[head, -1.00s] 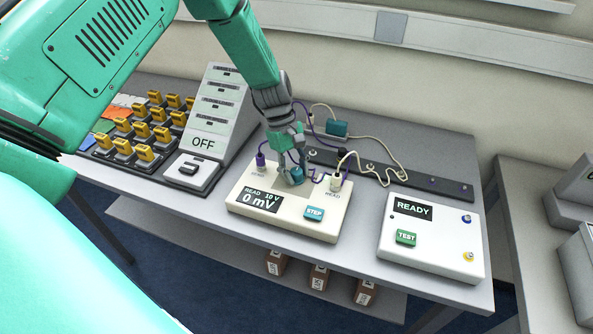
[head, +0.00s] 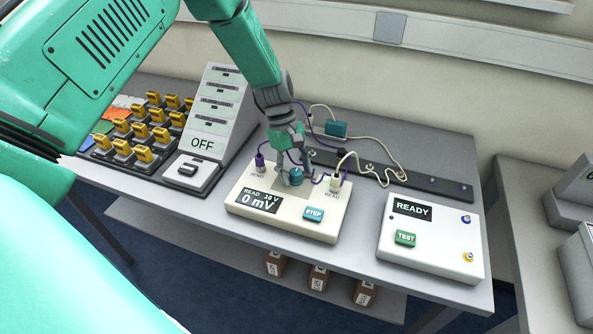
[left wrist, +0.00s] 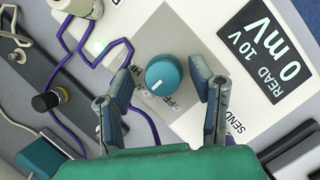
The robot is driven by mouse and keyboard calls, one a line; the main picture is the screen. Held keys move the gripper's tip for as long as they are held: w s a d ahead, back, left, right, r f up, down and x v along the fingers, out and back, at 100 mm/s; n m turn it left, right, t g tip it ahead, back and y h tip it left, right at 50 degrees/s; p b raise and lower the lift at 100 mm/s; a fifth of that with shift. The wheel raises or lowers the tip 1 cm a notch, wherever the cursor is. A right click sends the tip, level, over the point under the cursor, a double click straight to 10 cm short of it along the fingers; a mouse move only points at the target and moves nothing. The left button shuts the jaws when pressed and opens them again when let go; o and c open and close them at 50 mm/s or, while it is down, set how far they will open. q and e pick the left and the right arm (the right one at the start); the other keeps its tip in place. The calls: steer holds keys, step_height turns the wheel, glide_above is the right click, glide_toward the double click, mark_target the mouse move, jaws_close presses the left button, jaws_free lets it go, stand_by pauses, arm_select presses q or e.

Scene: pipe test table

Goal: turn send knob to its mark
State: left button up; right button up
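The teal send knob (head: 295,176) stands on a grey panel of the cream meter box (head: 278,220). My left gripper (head: 292,174) is over the knob, pointing down. In the left wrist view its fingers (left wrist: 160,80) are apart, one on each side of the knob, with a visible gap on both sides. The meter display (head: 259,200) reads 0 mV, READ 10 V. My right gripper is not in view.
A purple plug (head: 260,160) and a white plug (head: 336,182) with loose cables stand at the meter box's back corners. A teal STEP button (head: 314,215) is in front. A white READY box (head: 430,252) is to the right, an OFF console (head: 203,143) to the left.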

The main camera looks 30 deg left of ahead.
arm_select(q)
steer(key=shift+r, duration=0.1)
steer(key=shift+a+r, duration=0.15)
steer(key=shift+r, duration=0.1)
steer(key=v, duration=1.1)
steer(key=shift+a, duration=0.1)
